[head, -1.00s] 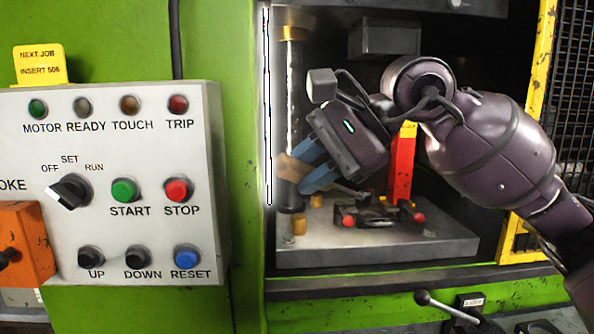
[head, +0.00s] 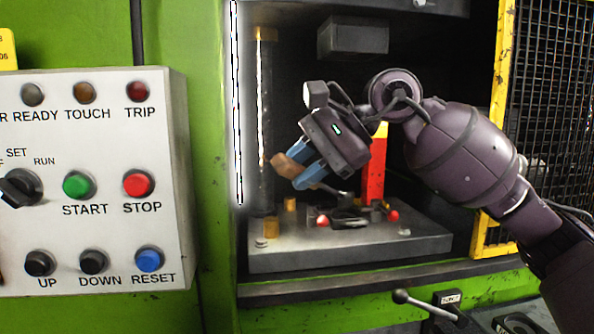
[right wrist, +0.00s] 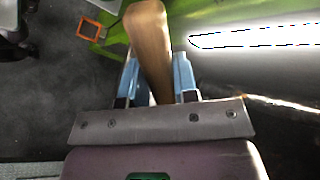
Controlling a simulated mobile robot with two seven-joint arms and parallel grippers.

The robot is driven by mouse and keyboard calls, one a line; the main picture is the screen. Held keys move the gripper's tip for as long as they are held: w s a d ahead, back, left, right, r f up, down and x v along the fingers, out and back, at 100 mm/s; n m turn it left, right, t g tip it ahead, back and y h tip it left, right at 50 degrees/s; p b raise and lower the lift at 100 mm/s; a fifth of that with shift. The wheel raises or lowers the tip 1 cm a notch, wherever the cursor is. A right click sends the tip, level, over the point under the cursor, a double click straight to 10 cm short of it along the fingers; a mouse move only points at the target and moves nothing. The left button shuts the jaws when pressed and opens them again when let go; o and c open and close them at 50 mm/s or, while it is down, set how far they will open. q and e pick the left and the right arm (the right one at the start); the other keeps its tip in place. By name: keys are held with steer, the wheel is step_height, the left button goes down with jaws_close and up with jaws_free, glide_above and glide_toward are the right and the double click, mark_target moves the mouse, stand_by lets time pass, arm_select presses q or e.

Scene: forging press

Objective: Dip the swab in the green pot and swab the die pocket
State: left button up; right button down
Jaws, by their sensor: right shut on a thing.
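My right gripper (head: 302,172) is inside the press opening, its blue fingers shut on the wooden handle of the swab (head: 284,166). The handle also shows between the fingers in the right wrist view (right wrist: 148,45). A thin dark part runs from the fingers down to the right, toward the die; I cannot tell whether it touches. The dark die (head: 350,216) sits on the grey bed between red knobs; its pocket is not clearly seen. The green pot is not in view. My left gripper is not in view.
A red block with a yellow top (head: 375,178) stands behind the die. A vertical post (head: 262,130) is left of my gripper, and a dark ram block (head: 352,36) hangs above. The control panel (head: 100,240) is at left, a yellow mesh guard (head: 545,110) at right.

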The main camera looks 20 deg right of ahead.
arm_select(q)
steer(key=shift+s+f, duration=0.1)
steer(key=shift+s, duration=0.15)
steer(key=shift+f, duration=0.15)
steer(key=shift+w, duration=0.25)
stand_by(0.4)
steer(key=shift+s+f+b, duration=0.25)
steer(key=shift+b, duration=0.1)
arm_select(e)
steer(key=shift+f, duration=0.35)
arm_select(q)
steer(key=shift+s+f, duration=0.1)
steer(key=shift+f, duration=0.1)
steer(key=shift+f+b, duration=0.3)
steer(key=shift+b, duration=0.1)
arm_select(e)
steer(key=shift+f, duration=0.5)
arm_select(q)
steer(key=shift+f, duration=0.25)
arm_select(e)
steer(key=shift+f, duration=0.25)
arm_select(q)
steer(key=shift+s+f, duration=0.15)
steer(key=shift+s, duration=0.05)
